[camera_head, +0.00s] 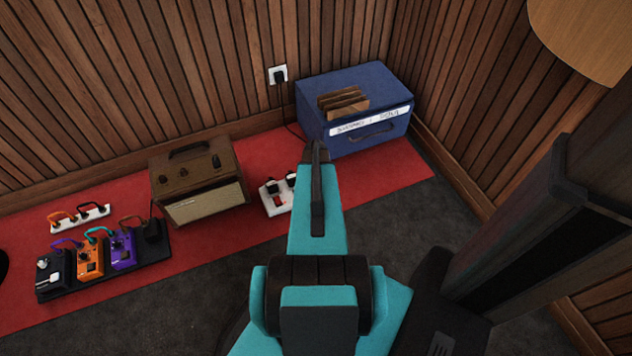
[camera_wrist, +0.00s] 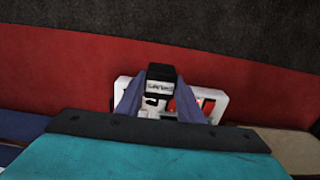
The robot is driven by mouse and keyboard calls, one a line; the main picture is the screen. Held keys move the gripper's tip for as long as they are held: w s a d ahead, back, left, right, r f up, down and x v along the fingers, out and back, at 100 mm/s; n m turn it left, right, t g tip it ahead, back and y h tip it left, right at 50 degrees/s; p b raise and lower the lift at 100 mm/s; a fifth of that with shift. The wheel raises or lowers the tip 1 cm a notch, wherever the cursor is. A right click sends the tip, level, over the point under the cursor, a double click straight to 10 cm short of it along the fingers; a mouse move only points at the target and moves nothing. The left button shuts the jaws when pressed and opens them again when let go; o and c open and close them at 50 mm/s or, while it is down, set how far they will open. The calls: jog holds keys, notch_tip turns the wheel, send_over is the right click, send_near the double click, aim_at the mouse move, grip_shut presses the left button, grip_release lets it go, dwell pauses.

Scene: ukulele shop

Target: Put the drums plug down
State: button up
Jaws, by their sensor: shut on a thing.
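In the wrist view my gripper (camera_wrist: 161,103) is shut on a black plug (camera_wrist: 160,73), with one finger on each side of it. The plug carries a pale label whose writing is too small to read surely. A white power strip (camera_wrist: 209,102) with a red switch lies behind the plug on the red mat. I cannot tell whether the plug touches the strip. In the head view the strip (camera_head: 283,207) shows left of my arm, with dark plugs on it. My arm hides the gripper tips and the strip's right end there.
A pedalboard (camera_head: 102,262) and a second strip (camera_head: 80,217) lie farther left. A wall outlet (camera_head: 278,74) holds a plug. Grey carpet (camera_head: 190,300) in front is clear.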

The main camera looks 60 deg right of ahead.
jog(key=w+a+r+n, duration=0.2)
jog(key=w+a+r, duration=0.3)
jog(key=w+r, duration=0.35)
jog(key=w+a+r+n, duration=0.2)
jog(key=w+a+r, duration=0.3)
jog(key=w+r, duration=0.4)
jog(key=w+a+r+n, duration=0.3)
jog(key=w+a+r, duration=0.3)
jog(key=w, duration=0.5)
jog(key=w+a+r+n, duration=0.3)
jog(key=a+r, duration=1.1)
jog(key=a, duration=0.1)
jog(key=w+a+r+n, duration=0.3)
jog(key=a+r, duration=1)
jog(key=a, duration=0.2)
jog(key=shift+w+r, duration=0.35)
jog(key=shift+r, duration=0.05)
jog(key=shift+a, duration=0.1)
